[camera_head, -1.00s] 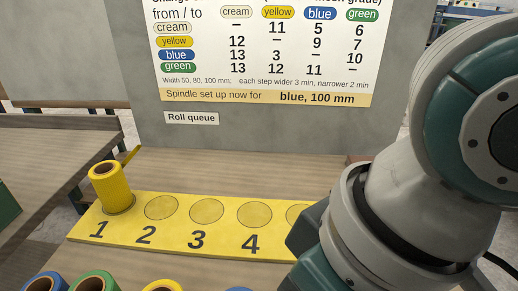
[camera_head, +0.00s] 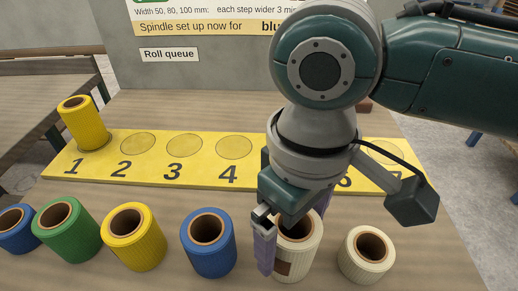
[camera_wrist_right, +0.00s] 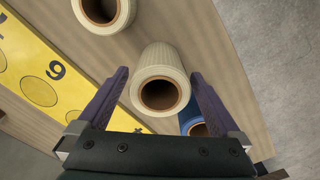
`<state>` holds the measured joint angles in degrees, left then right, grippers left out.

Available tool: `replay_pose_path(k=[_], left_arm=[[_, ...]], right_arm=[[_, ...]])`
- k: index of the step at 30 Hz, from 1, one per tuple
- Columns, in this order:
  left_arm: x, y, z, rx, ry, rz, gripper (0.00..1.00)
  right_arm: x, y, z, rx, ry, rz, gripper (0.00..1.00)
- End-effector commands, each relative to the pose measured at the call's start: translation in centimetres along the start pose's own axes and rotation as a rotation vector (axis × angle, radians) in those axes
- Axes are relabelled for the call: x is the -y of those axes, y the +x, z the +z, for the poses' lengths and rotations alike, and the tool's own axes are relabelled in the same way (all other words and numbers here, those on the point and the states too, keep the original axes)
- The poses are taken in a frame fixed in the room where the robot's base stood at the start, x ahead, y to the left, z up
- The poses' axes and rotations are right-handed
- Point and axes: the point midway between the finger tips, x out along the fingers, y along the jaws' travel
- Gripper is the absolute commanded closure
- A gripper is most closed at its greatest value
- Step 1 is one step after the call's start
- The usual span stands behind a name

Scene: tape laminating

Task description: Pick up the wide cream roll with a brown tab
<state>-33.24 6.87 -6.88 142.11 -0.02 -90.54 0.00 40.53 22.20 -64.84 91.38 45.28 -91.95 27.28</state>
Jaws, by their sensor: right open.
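The cream roll with a brown tab (camera_head: 302,262) stands upright in the front row, its tab low on the near side. My right gripper (camera_head: 294,237) is open just above it, with one purple finger on each side of the roll. In the right wrist view the cream roll (camera_wrist_right: 160,62) sits between the two spread fingers of the gripper (camera_wrist_right: 160,75), with a visible gap on both sides. The arm covers part of the roll's top in the head view. My left gripper is not in view.
A blue roll (camera_head: 208,246) stands close on the left, a smaller cream roll (camera_head: 366,258) on the right. Yellow (camera_head: 134,240), green (camera_head: 68,232) and another blue roll (camera_head: 17,232) stand further left. A yellow roll (camera_head: 82,125) is on spot 1 of the yellow queue board (camera_head: 150,172).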

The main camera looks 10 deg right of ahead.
Motion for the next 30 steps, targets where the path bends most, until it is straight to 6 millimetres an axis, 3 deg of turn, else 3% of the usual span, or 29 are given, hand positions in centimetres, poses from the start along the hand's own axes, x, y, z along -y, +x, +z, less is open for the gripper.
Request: replay_pose_path(k=[3, 11, 30], left_arm=[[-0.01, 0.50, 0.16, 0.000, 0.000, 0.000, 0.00], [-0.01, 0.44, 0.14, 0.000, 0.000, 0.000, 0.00], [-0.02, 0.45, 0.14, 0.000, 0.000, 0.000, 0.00]], right_arm=[[-0.02, 1.50, 0.08, 0.001, -0.001, 0.001, 0.00], [0.00, 1.69, 0.06, -0.001, -0.002, 0.000, 0.00], [-0.01, 1.66, 0.06, -0.001, -0.001, 0.000, 0.71]])
